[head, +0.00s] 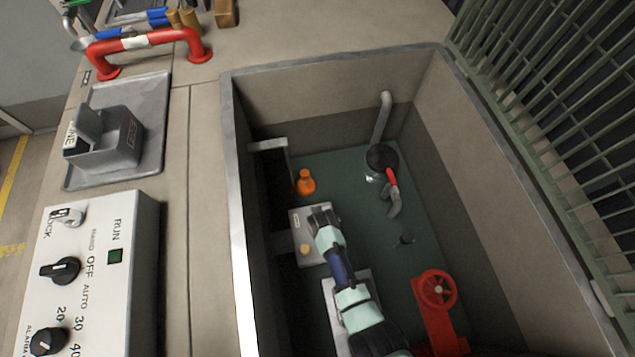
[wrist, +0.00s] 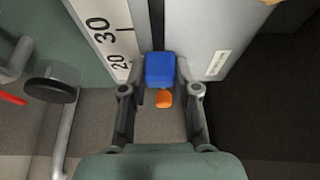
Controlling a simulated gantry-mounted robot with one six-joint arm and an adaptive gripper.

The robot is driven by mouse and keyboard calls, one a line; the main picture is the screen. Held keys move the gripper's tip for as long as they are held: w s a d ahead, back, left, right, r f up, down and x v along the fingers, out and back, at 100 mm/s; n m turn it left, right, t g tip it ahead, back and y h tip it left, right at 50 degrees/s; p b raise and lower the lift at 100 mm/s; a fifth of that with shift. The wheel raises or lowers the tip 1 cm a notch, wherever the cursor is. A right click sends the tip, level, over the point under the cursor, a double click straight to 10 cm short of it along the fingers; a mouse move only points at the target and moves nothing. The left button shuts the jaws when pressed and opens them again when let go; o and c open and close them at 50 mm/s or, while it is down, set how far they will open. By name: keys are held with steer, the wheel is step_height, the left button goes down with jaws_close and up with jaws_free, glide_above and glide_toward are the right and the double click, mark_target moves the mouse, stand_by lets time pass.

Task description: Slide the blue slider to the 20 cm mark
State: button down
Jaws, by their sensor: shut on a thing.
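In the wrist view the blue slider (wrist: 160,69) sits between the two fingers of my gripper (wrist: 160,84), which is shut on it. The slider is at the right edge of a white scale (wrist: 108,30) with black numerals. The "20" is just left of the slider, about level with it, and the "30" is farther up the picture. The exact tick it lines up with is too small to read. In the head view my arm reaches down into the pit, and I cannot make out the slider or the fingertips there.
The pit has a raised metal rim (head: 238,210). On its green floor are an orange object (head: 305,183), a red-handled valve (head: 393,190) and a red handwheel (head: 437,289). A control panel (head: 90,280) stands left. A green grating (head: 560,100) stands right.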

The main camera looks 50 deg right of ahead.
steer(key=shift+w+d, duration=0.5)
steer(key=shift+w, duration=0.1)
steer(key=c, duration=0.8)
jaws_free()
steer(key=shift+c, duration=0.2)
steer(key=v, duration=1.2)
